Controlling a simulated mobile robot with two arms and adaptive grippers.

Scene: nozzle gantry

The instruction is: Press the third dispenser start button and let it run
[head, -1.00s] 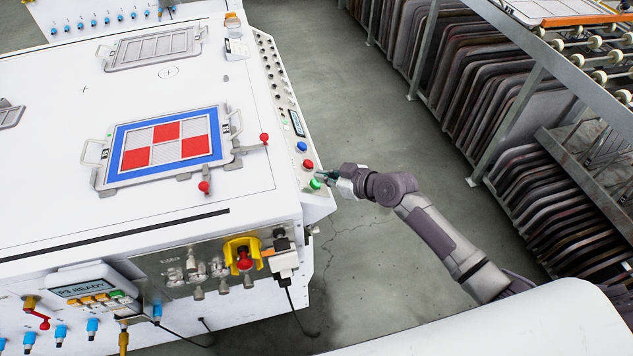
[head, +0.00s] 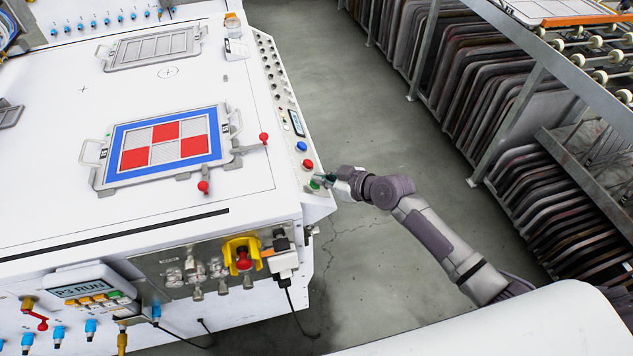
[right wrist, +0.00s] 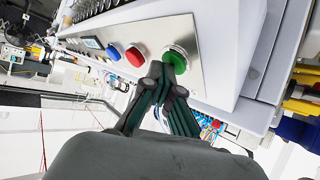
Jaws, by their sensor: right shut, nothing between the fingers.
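The green button (right wrist: 175,60) is at the end of a metal strip on the machine's right side, beside a red button (right wrist: 135,56) and a blue button (right wrist: 114,52). In the head view the green button (head: 315,184) is partly covered by my right gripper (head: 327,180). My right gripper is shut and empty, and in the right wrist view its fingertips (right wrist: 165,72) are at the green button and appear to touch it. A panel display (head: 80,288) at the front left reads "P3 RUN". My left gripper is not in view.
A tray with a red, white and blue pattern (head: 118,180) lies clamped on the white table (head: 60,215). Red-knobbed levers (head: 203,187) stand beside it. A rack of dark panels (head: 560,200) stands at the right, with open floor (head: 385,130) between.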

